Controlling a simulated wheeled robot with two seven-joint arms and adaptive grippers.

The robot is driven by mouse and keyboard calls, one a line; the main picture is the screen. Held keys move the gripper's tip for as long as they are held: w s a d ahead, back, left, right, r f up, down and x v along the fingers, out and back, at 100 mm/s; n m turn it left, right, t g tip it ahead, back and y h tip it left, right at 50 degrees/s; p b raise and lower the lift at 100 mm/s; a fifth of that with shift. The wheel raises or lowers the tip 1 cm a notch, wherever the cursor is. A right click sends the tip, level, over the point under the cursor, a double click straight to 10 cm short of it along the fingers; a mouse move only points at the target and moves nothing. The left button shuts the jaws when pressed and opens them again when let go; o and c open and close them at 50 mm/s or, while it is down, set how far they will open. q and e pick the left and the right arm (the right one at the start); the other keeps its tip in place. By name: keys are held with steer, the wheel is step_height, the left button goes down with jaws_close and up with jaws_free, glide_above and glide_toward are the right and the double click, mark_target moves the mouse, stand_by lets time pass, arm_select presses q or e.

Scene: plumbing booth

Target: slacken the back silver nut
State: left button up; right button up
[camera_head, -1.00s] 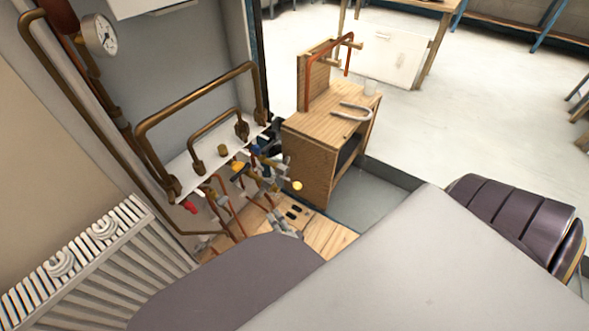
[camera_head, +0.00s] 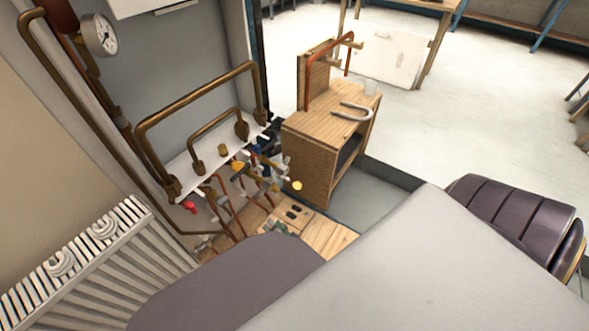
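The pipework (camera_head: 240,180) stands at the open corner of the booth, with copper pipes, coloured valve handles and small silver fittings crowded together. The silver nuts are too small here to tell the back one from the others. What appears to be my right gripper (camera_head: 278,228) shows as a small grey-dark shape low in front of the pipework, just above the edge of my own large body parts, which hide part of it. Its fingers cannot be made out, nor whether it touches a nut. My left gripper is not in view.
A white ribbed radiator (camera_head: 95,260) stands at lower left. A pressure gauge (camera_head: 101,35) hangs at upper left.

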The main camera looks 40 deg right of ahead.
steer(key=s+d+f+n+g+p, duration=0.1)
steer(key=s+d+f+n+g, duration=0.1)
steer(key=s+f+n+g, duration=0.6)
steer(key=shift+s+f+n, duration=1.35)
steer(key=shift+f+n, duration=1.75)
steer(key=shift+f, duration=0.5)
steer(key=shift+a, duration=0.1)
